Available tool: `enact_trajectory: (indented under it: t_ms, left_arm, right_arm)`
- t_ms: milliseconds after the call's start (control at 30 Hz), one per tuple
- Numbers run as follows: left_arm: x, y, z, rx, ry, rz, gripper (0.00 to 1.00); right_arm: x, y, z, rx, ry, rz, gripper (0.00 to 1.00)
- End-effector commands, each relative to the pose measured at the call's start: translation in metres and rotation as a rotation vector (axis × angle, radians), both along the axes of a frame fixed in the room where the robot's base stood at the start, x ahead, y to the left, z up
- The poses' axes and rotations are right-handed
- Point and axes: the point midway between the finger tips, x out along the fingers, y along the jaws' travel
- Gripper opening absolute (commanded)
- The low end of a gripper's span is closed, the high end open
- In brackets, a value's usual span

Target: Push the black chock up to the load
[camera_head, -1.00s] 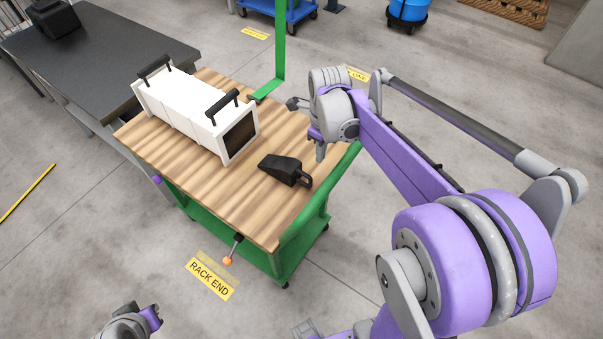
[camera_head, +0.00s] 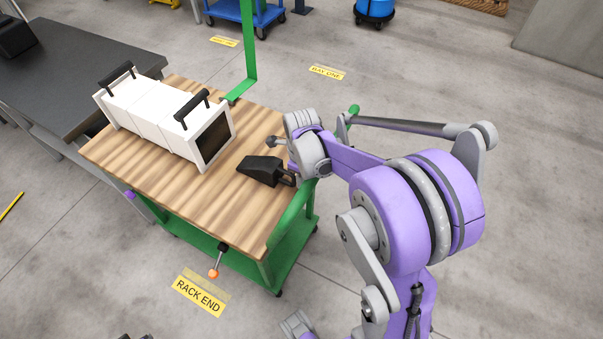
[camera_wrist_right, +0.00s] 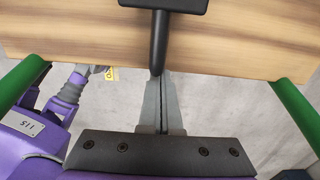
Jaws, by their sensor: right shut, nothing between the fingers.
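The black chock (camera_head: 262,169) lies on the wooden top of the green cart (camera_head: 190,195), with its thin end toward the load. The load is a white box (camera_head: 150,118) with two black handles, and a strip of bare wood separates it from the chock. My right gripper (camera_wrist_right: 161,95) is shut and empty, at the chock's handle end. In the right wrist view the chock's black handle (camera_wrist_right: 159,42) lines up with the fingertips; I cannot tell whether they touch. In the head view my right wrist hides the fingertips.
A dark table (camera_head: 70,75) stands against the cart's far-left side. A green post (camera_head: 248,50) rises at the cart's back corner, and a green rail (camera_head: 291,215) runs along its right end. An orange-tipped lever (camera_head: 217,262) sticks out in front.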

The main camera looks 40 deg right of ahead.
Motion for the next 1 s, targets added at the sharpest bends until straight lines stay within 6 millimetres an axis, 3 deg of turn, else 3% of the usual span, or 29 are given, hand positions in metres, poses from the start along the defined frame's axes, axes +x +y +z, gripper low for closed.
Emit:
enact_trajectory:
  t_ms: [467, 800, 1000]
  left_arm:
    - [0.000, 0.000, -0.001, 0.000, 0.000, 0.000, 0.00]
    - [-0.001, 0.000, -0.007, 0.000, 0.002, 0.000, 0.00]
    - [-0.001, 0.000, -0.007, 0.000, 0.003, 0.000, 0.00]
  right_arm:
    - [0.004, 0.002, -0.005, 0.000, 0.000, 0.001, 0.00]
    - [0.066, 0.028, -0.005, 0.001, -0.001, 0.003, 0.00]
    - [0.074, 0.032, -0.004, 0.001, -0.002, 0.001, 0.00]
